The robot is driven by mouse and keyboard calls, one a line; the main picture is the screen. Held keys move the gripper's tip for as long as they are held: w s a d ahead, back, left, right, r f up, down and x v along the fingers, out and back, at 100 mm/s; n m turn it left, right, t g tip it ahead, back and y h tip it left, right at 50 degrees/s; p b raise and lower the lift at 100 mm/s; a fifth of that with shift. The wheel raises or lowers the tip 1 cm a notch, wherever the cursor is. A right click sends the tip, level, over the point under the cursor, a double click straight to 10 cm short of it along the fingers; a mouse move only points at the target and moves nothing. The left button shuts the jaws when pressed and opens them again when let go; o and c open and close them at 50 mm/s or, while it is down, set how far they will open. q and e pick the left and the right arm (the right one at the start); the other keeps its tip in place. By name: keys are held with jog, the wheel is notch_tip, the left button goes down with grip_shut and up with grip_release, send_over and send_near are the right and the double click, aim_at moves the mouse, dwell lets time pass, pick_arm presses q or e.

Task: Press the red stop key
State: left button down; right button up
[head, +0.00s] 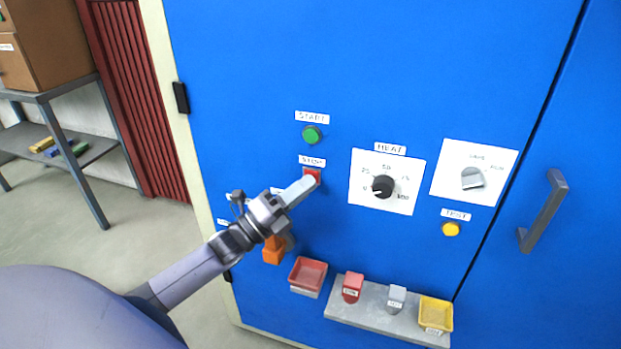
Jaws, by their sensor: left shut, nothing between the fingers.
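The red stop key (312,174) is a small red square key on the blue cabinet front, under a white STOP label (312,161). My left gripper (308,182) is shut and empty, its fingertips at the key's lower left edge in the picture. The fingertips cover part of the key. I cannot tell whether they touch it or whether the key is pushed in. My right gripper is not in view.
A green START button (311,134) sits above the key. A black HEAT knob (382,186), a grey selector (472,178) and a yellow TEST button (450,229) are to the right. A red tray (308,272) and a grey shelf (372,305) jut out below. A door handle (543,210) stands at right.

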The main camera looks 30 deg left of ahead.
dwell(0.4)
pick_arm(q)
jog(key=shift+s+d+p, duration=0.2)
jog(key=shift+s+p, duration=0.25)
jog(key=shift+s, duration=0.3)
jog(key=shift+s, duration=0.1)
jog(key=s+p, duration=0.1)
jog(key=s, duration=0.1)
jog(key=s+d+p, duration=0.1)
jog(key=s, duration=0.1)
jog(key=shift+s+p, duration=0.3)
jog(key=shift+s, duration=0.05)
jog(key=shift+d, duration=0.1)
dwell(0.4)
